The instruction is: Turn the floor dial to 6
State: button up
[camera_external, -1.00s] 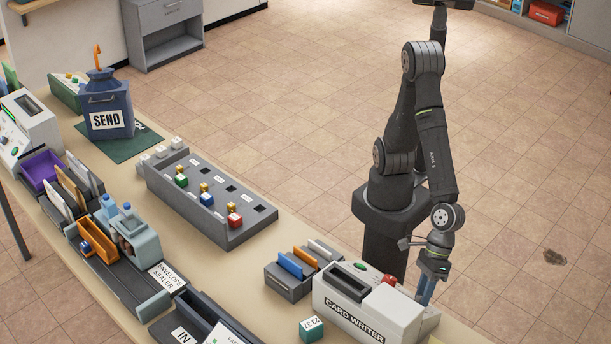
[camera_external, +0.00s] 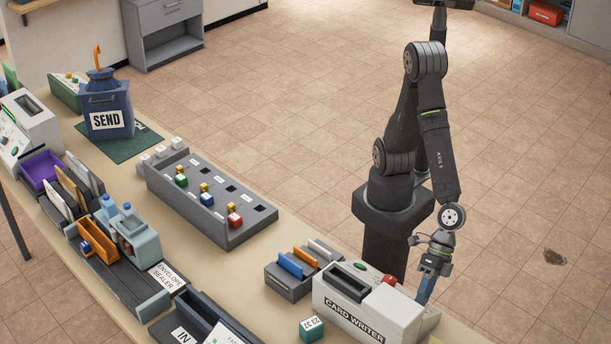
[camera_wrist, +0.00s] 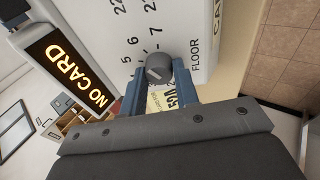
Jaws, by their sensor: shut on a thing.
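The floor dial (camera_wrist: 158,68) is a small dark grey round knob on the white face of the card writer (camera_external: 352,308). Printed numbers, among them 5, 6 and 7, and the word FLOOR stand around it in the wrist view. My gripper (camera_wrist: 159,75) is shut on the dial, one blue finger on each side of it. I cannot tell for sure which number the dial points to. In the external view my gripper (camera_external: 426,290) is at the right end of the card writer, and the dial is hidden there.
A lit NO CARD display (camera_wrist: 72,73) is at the left in the wrist view. A card rack (camera_external: 290,280) and a teal cube marked 23:37 (camera_external: 312,329) stand near the card writer.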

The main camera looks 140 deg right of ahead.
jog(key=shift+m, duration=0.5)
jog(key=o, duration=1)
jog(key=v, duration=1.7)
jog(key=shift+s+r, duration=0.1)
jog(key=shift+s, duration=0.1)
jog(key=x, duration=1.7)
jog(key=shift+w, duration=0.25)
